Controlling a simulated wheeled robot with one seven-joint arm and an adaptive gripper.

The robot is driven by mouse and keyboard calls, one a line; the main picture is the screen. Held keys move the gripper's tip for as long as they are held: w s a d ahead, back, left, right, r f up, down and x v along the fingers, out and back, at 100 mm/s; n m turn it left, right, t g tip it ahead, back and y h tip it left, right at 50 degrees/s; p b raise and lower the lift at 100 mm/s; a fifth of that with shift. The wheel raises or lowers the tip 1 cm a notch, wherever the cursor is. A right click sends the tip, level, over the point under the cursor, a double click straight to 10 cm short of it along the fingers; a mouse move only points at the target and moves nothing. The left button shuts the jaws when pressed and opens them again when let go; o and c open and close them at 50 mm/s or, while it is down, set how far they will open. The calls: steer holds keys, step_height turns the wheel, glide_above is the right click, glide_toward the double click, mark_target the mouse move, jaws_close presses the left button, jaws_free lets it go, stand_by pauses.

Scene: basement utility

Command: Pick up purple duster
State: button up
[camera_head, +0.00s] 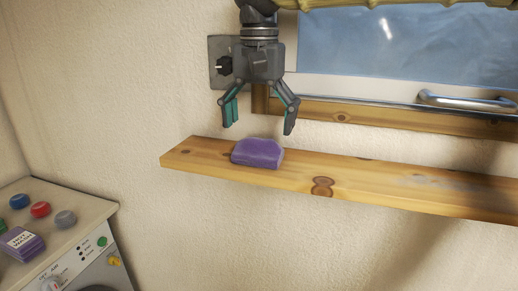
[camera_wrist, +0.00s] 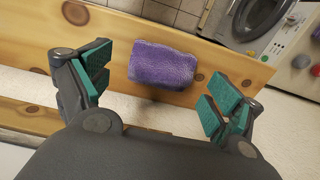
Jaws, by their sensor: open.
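The purple duster (camera_head: 258,153) is a soft block lying on a wooden shelf (camera_head: 400,186), near the shelf's left end in the head view. My gripper (camera_head: 259,128) is open and empty, pointing down just above the duster, with a small gap between. In the wrist view the duster (camera_wrist: 162,65) lies ahead of the two green-padded fingers of my gripper (camera_wrist: 160,98) and sideways between them. The fingers do not touch it. The duster's whole top shows in the wrist view.
A window with a metal handle (camera_head: 466,103) is behind the shelf on the right. A wall plate with a black knob (camera_head: 223,65) is behind my gripper. A washing machine (camera_head: 85,265) stands lower left, with coloured caps and a purple pack (camera_head: 22,244) on top. The shelf's right part is bare.

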mark_target(259, 139)
steer(key=w+f, duration=0.1)
steer(key=f, duration=0.1)
steer(key=w+f+p, duration=0.1)
steer(key=w+f, duration=0.1)
steer(key=f, duration=0.1)
steer(key=shift+w, duration=0.2)
steer(key=shift+s+r, duration=0.15)
steer(key=shift+s, duration=0.35)
steer(key=shift+s+r, duration=0.15)
steer(key=shift+s, duration=0.35)
steer(key=shift+c, duration=0.2)
steer(key=shift+w+f, duration=0.3)
steer(key=shift+w, duration=0.35)
steer(key=c, duration=1)
steer(key=shift+s+r, duration=0.2)
steer(key=shift+s, duration=0.15)
steer(key=shift+c, duration=0.3)
